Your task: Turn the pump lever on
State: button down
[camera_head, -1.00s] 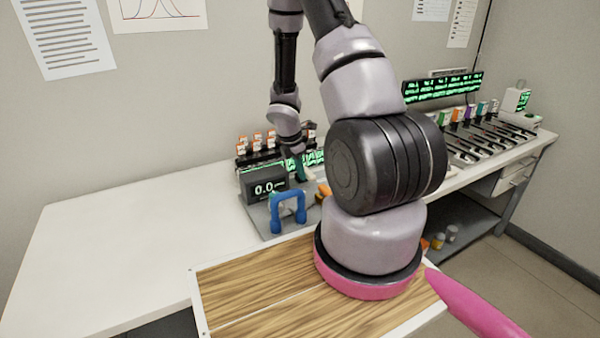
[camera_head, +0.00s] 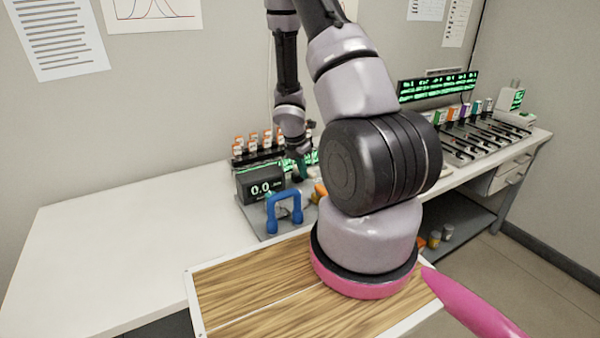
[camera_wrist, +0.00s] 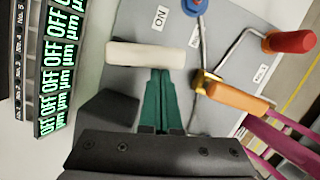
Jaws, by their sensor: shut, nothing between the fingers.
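In the wrist view, my gripper (camera_wrist: 161,74) is shut and empty, its two green fingers together. The fingertips are at the lower edge of a cream bar handle (camera_wrist: 145,56); I cannot tell whether they touch it. A label reading "ON" (camera_wrist: 160,18), turned in the picture, lies beyond that handle on the grey plate. An orange handle (camera_wrist: 236,97) on a brass fitting and a red handle (camera_wrist: 290,41) on a bent metal rod are to the right. I cannot tell which handle is the pump lever. In the head view, my gripper (camera_head: 301,170) is low behind the display, partly hidden.
A blue U-shaped handle (camera_head: 284,212) and a display reading 0.0 (camera_head: 261,186) stand on the bench (camera_head: 110,210). In the wrist view, a panel of green "OFF" readings (camera_wrist: 60,70) is close on the left. The left bench is clear.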

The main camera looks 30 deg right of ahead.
aim_at(312, 171)
jog(key=n, duration=0.1)
jog(key=d+n, duration=0.1)
jog(key=n, duration=0.1)
jog(key=shift+s+d+t, duration=0.1)
jog(key=shift+d+t, duration=0.05)
jog(key=shift+t, duration=0.25)
jog(key=n, duration=0.1)
jog(key=d+n, duration=0.1)
jog(key=n, duration=0.1)
jog(key=d+n+y, duration=0.1)
jog(key=shift+w+d+n+t, duration=0.25)
jog(key=shift+w+n+t, duration=0.05)
jog(key=shift+t, duration=0.1)
jog(key=d+n, duration=0.1)
jog(key=w+n, duration=0.1)
jog(key=n, duration=0.1)
jog(key=shift+d+n+y, duration=0.3)
jog(key=shift+d+y, duration=0.05)
jog(key=shift+y, duration=0.05)
jog(key=shift+w+d+n+y, duration=0.3)
jog(key=shift+w+n, duration=0.2)
jog(key=shift+n, duration=0.5)
jog(key=shift+w+d+n+y, duration=0.25)
jog(key=shift+w+n, duration=0.2)
jog(key=shift+n, duration=0.55)
